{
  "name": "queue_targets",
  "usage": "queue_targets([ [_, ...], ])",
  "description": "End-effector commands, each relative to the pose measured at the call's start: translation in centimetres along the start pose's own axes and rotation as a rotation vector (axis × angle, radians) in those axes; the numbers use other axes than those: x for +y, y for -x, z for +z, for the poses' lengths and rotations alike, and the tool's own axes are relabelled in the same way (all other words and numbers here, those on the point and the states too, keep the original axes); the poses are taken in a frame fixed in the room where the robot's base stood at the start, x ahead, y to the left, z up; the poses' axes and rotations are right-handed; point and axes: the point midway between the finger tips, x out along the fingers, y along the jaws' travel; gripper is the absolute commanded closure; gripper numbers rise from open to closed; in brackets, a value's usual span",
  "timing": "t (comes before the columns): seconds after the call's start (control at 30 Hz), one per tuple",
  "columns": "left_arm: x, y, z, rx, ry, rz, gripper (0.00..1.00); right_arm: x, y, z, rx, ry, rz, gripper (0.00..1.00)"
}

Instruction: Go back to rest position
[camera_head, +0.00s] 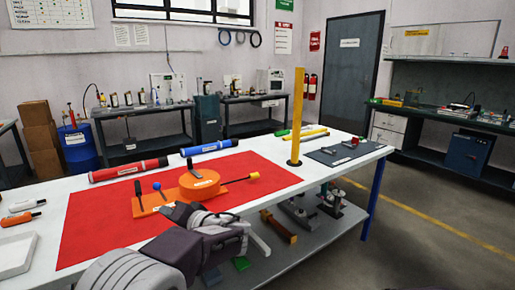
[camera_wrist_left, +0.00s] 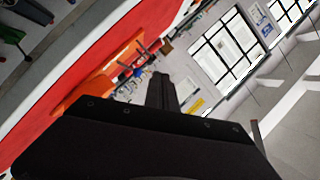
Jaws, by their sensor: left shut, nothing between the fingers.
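My left arm comes in from the bottom left of the head view. Its dark gripper (camera_head: 178,212) is shut and empty, over the front edge of the red mat, in front of the orange pump. In the left wrist view the shut fingers (camera_wrist_left: 162,88) point up the picture, with nothing between them. The orange pump (camera_head: 200,184) sits on the red mat (camera_head: 105,215) and also shows in the left wrist view (camera_wrist_left: 95,80). A red tube (camera_head: 128,170) and a blue tube (camera_head: 209,148) lie along the mat's back edge. My right gripper is out of view.
A yellow post (camera_head: 298,115) stands upright on the white table (camera_head: 312,176). A dark mat (camera_head: 345,152) with small parts lies at the right end. A white tray (camera_head: 14,254) is at the front left. Tools lie on the lower shelf. The floor at right is clear.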

Motion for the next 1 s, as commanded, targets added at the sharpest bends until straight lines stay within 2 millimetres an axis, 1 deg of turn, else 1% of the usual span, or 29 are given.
queue_targets([
  [0.03,-0.6,-0.7,1.6,-0.046,0.010,0.005,1.00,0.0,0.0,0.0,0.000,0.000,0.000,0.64],
  [0.07,-0.8,-1.1,2.7,-0.077,0.014,0.014,1.00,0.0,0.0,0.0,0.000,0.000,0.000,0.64],
  [0.17,-1.0,-1.9,7.0,-0.193,0.021,0.060,1.00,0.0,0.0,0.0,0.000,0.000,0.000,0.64],
  [0.2,-0.8,-2.0,9.0,-0.247,0.020,0.089,1.00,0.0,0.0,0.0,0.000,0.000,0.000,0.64],
  [0.27,-0.3,-1.9,12.3,-0.336,0.016,0.144,1.00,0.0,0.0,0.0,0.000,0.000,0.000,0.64],
  [0.3,0.2,-1.6,14.7,-0.401,0.012,0.191,1.00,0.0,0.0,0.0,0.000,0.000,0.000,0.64],
  [0.33,0.7,-1.2,16.6,-0.451,0.010,0.232,1.00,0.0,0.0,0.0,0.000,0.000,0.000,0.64],
  [0.37,1.3,-0.6,18.7,-0.507,0.008,0.282,1.00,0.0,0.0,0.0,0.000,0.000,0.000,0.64],
  [0.4,2.3,0.6,21.4,-0.580,0.008,0.355,1.00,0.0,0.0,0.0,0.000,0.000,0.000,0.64],
  [0.47,4.1,2.9,25.1,-0.681,0.018,0.477,1.00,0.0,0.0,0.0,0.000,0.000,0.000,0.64],
  [0.5,5.3,4.6,27.0,-0.736,0.031,0.560,1.00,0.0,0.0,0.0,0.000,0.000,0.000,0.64],
  [0.57,7.2,7.3,29.3,-0.801,0.057,0.682,1.00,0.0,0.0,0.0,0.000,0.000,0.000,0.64],
  [0.6,8.4,9.2,30.4,-0.832,0.077,0.760,1.00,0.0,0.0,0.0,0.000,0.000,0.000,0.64],
  [0.7,11.2,13.1,31.8,-0.864,0.129,0.931,1.00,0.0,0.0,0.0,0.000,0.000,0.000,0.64],
  [0.77,12.7,14.9,32.0,-0.857,0.151,1.017,1.00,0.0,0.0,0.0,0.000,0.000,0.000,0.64],
  [0.8,13.6,15.7,31.9,-0.837,0.166,1.067,1.00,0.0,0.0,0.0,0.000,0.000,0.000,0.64],
  [0.83,14.2,16.0,31.3,-0.803,0.174,1.101,1.00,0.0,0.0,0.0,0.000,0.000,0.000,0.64],
  [0.87,14.6,15.6,30.4,-0.743,0.160,1.126,1.00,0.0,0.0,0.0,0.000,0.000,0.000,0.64],
  [0.9,13.6,15.6,29.4,-0.695,0.111,1.146,1.00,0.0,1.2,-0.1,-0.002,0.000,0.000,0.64],
  [0.93,12.0,16.0,28.5,-0.701,0.114,1.143,1.00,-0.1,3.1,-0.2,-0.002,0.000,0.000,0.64],
  [1.0,10.2,16.4,27.3,-0.703,0.114,1.143,1.00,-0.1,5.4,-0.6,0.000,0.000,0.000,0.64],
])
